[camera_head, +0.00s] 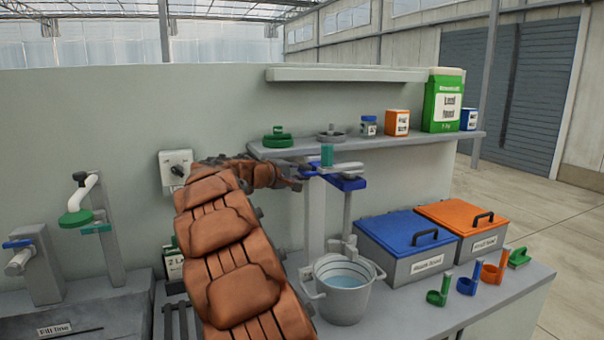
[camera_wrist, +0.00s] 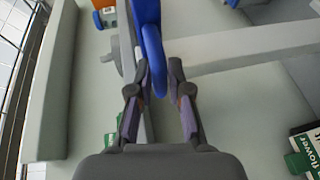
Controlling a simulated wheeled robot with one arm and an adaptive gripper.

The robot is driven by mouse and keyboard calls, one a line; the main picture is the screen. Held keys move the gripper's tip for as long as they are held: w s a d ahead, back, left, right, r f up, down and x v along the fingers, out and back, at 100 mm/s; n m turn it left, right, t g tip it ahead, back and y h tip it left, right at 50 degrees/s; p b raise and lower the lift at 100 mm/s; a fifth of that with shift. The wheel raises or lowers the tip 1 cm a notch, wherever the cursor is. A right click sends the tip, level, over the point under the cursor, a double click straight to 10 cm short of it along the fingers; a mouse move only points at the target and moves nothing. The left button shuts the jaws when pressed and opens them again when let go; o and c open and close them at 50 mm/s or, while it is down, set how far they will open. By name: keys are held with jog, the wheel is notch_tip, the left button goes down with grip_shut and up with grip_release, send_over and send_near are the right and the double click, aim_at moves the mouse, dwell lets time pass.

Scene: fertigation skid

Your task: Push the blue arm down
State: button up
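The blue arm (camera_wrist: 150,45) comes in from the top of the wrist view, and its narrow end reaches between the fingers of my gripper (camera_wrist: 158,75). The fingers are apart, with a gap showing on the right of the blue arm; I cannot tell whether the left finger touches it. In the head view, blue parts (camera_head: 348,183) show at the top of a grey post, just right of my gripper (camera_head: 296,183). The fingers are small there, and part of the post is behind my brown-covered arm.
A grey bucket of water (camera_head: 345,290) stands on the bench below. Right of it are a blue-lidded bin (camera_head: 405,235) and an orange-lidded bin (camera_head: 468,218). A shelf (camera_head: 400,146) with jars and boxes is close behind. Another blue lever (camera_head: 18,244) is at far left.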

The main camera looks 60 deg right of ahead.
grip_shut()
jog(key=shift+f, duration=0.15)
notch_tip(320, 180, down, 17)
jog(key=b, duration=1.4)
jog(key=shift+f+b, duration=0.2)
jog(key=shift+b, duration=0.1)
jog(key=shift+o, duration=0.3)
grip_release()
jog(key=shift+f, duration=0.1)
jog(key=o, duration=0.4)
jog(key=shift+o, duration=0.2)
